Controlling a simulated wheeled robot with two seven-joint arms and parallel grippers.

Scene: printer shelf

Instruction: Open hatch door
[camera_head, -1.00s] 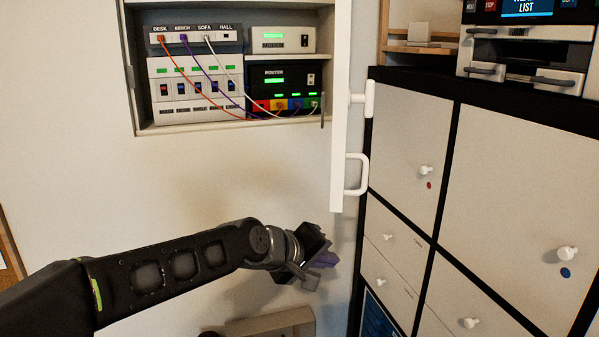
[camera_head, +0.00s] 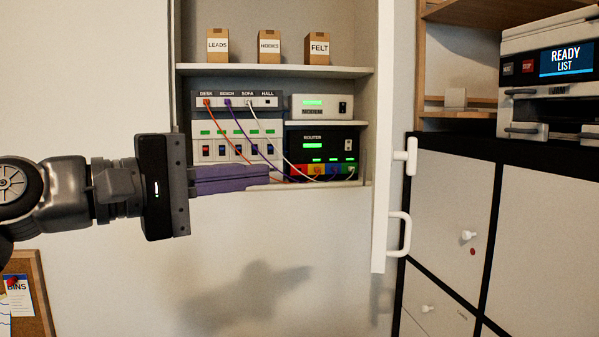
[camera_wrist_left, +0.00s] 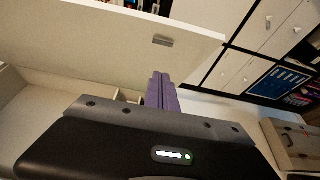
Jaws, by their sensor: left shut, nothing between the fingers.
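The hatch door (camera_head: 385,120) is a white panel swung out from the right side of the wall cabinet, seen nearly edge-on in the head view. It stands open and has a white handle (camera_head: 405,232) low on its right face and a white knob-like fitting (camera_head: 408,156) above. My left gripper (camera_head: 266,178) has purple fingers, shut and empty, pointing right in front of the cabinet's lower edge, left of the door and apart from it. The fingers (camera_wrist_left: 162,78) also show in the left wrist view, below a pale panel (camera_wrist_left: 110,38) with a grey fitting. My right gripper is out of view.
The cabinet holds a router (camera_head: 321,143), a white switch panel (camera_head: 228,142), coloured cables and small boxes (camera_head: 270,46). Right of the door stand white-fronted drawers (camera_head: 440,215) with a printer (camera_head: 550,80) on top. The wall below the cabinet is clear.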

